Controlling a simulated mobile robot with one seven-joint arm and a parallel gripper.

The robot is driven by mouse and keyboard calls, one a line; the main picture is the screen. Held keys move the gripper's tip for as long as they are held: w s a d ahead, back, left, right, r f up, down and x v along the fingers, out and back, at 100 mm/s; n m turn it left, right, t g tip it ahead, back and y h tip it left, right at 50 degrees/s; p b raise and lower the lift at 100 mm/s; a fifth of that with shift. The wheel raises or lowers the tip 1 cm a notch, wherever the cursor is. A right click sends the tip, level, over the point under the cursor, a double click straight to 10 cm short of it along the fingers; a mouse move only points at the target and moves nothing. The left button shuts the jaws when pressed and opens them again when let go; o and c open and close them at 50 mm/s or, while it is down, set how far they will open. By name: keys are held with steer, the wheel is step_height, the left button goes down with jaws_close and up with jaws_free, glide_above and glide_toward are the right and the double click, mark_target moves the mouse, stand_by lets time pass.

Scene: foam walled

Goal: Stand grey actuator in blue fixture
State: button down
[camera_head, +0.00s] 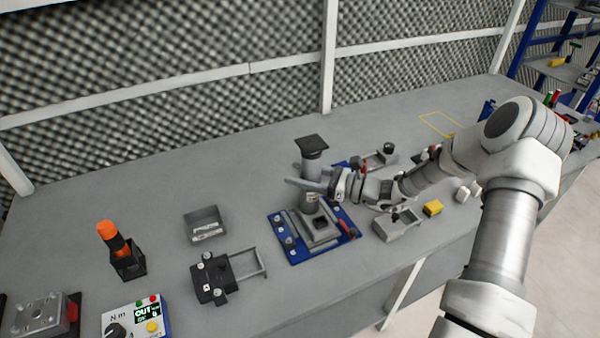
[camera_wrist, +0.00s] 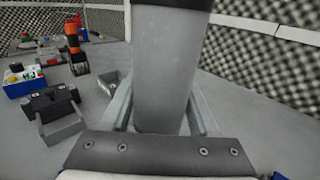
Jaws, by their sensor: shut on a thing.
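The grey actuator (camera_head: 310,194) is an upright grey cylinder with a black square flange on top. My gripper (camera_head: 312,184) is shut on it from the right, with a finger on each side of the cylinder. In the wrist view the actuator (camera_wrist: 163,70) stands between the two fingers, and its lower end is hidden by the gripper. The blue fixture (camera_head: 285,246) is a blue plate with a grey block and a dark square opening. The actuator's lower end appears just behind that opening in the head view; I cannot tell whether it touches the fixture.
A black clamp with a grey frame (camera_head: 213,279), a grey bin (camera_head: 206,224) and an orange-handled tool in a black holder (camera_head: 112,240) lie left. A foam wall (camera_head: 180,70) runs behind the bench.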

steer(key=shift+c, duration=0.3)
jaws_free()
steer(key=shift+d+f, duration=0.1)
steer(key=v, duration=1.7)
steer(key=shift+b, duration=0.3)
steer(key=shift+s+d, duration=0.1)
